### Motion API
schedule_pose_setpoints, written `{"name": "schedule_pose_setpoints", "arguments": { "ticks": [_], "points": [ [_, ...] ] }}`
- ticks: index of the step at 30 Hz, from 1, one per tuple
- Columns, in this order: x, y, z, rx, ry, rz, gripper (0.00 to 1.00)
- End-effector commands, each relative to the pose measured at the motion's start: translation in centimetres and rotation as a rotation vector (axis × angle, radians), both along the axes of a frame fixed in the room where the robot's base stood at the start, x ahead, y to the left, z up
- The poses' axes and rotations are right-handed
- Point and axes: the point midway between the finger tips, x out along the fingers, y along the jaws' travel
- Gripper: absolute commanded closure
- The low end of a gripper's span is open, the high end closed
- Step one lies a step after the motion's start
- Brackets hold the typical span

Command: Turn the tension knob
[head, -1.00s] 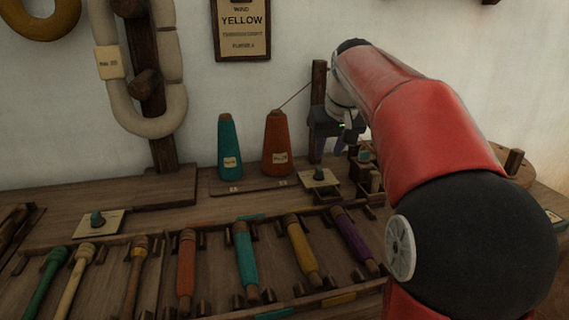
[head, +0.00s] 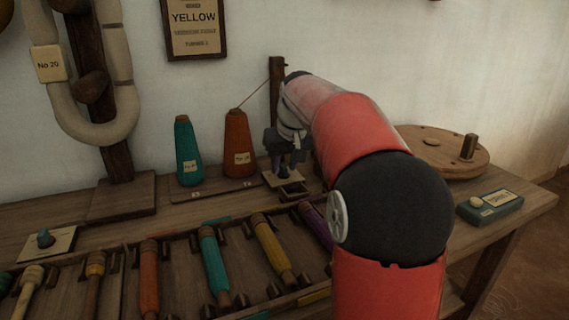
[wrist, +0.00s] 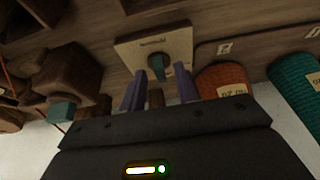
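The plate's lettering is too small to read. In the head view this plate (head: 270,179) lies just right of the orange cone. My gripper (wrist: 160,80) is open, its two purple-grey fingers on either side of the knob in the picture. I cannot tell whether they touch it. In the head view my gripper (head: 286,165) points down over the plate and partly hides the knob.
Teal (head: 188,155) and orange (head: 237,145) yarn cones stand left of my gripper. A dark upright post (head: 276,90) is behind it. A rack of coloured bobbins (head: 213,263) lies in front. A round wooden disc (head: 432,147) and a green box (head: 489,207) are to the right.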

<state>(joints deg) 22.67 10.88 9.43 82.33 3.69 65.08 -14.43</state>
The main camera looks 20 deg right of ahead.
Motion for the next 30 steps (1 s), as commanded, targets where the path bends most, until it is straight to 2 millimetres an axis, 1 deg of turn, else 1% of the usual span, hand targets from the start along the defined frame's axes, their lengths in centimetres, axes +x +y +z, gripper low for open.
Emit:
{"name": "schedule_pose_setpoints", "arguments": {
  "ticks": [1,2,6,9,20,26,30],
  "points": [
    [-0.01,0.01,0.02,0.000,0.000,0.000,0.68],
    [-0.01,0.01,0.02,0.000,0.000,0.000,0.71],
    [-0.02,0.01,0.04,0.000,0.000,0.000,0.89],
    [-0.02,0.02,0.04,0.000,0.000,0.000,1.00],
    [0.00,0.07,0.16,0.000,-0.001,-0.028,1.00],
    [-0.01,0.20,0.28,0.000,0.000,-0.122,1.00],
    [0.03,0.32,0.38,-0.001,-0.001,-0.230,1.00]
  ]
}}
